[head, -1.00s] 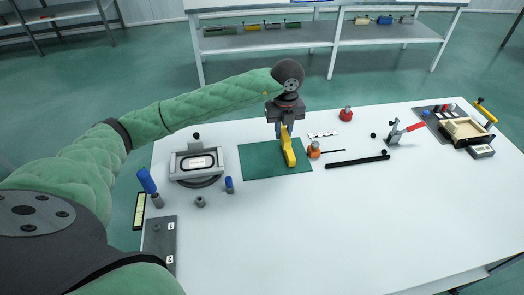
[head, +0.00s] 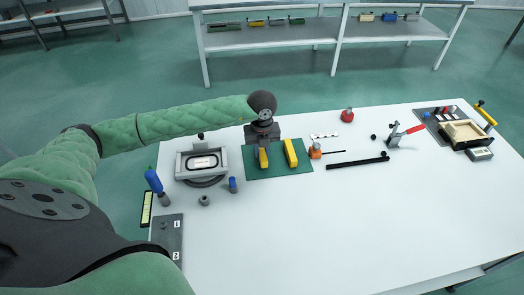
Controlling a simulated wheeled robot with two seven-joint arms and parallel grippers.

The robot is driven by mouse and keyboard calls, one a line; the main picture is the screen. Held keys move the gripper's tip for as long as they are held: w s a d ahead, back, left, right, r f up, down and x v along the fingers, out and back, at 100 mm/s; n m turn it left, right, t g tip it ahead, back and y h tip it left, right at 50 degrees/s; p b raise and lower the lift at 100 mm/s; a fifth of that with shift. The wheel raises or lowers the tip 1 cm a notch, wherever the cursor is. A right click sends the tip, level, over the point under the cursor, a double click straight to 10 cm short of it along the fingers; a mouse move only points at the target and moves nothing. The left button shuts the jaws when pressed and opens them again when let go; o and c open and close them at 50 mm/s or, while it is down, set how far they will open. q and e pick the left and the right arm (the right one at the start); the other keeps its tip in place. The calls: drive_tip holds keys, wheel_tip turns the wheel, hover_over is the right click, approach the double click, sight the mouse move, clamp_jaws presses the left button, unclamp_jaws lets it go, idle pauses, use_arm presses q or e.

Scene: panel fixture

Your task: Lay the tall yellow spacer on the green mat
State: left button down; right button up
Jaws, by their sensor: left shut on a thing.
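The green mat (head: 280,172) lies on the white table. One yellow block (head: 290,152) lies on the right part of the mat. A second yellow piece (head: 263,158) shows under my left gripper (head: 262,150), over the mat's left part. The gripper is shut on this piece and hides its upper part. I cannot tell whether the held piece touches the mat, nor which yellow piece is the taller. My right gripper is out of view.
A grey framed fixture (head: 201,164) stands left of the mat, with a blue-topped peg (head: 233,185) between. An orange-and-black tool (head: 315,151) lies close to the mat's right edge. A black bar (head: 357,161) lies farther right. The table's front middle is clear.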

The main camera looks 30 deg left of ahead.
use_arm(q)
drive_tip(key=shift+f, duration=0.7)
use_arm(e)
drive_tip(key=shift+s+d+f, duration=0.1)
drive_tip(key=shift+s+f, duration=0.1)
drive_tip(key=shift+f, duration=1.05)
use_arm(q)
drive_tip(key=shift+f, duration=0.1)
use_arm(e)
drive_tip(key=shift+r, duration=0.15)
use_arm(q)
drive_tip(key=c, duration=1.3)
unclamp_jaws()
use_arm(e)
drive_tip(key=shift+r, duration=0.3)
use_arm(q)
drive_tip(key=shift+o, duration=0.2)
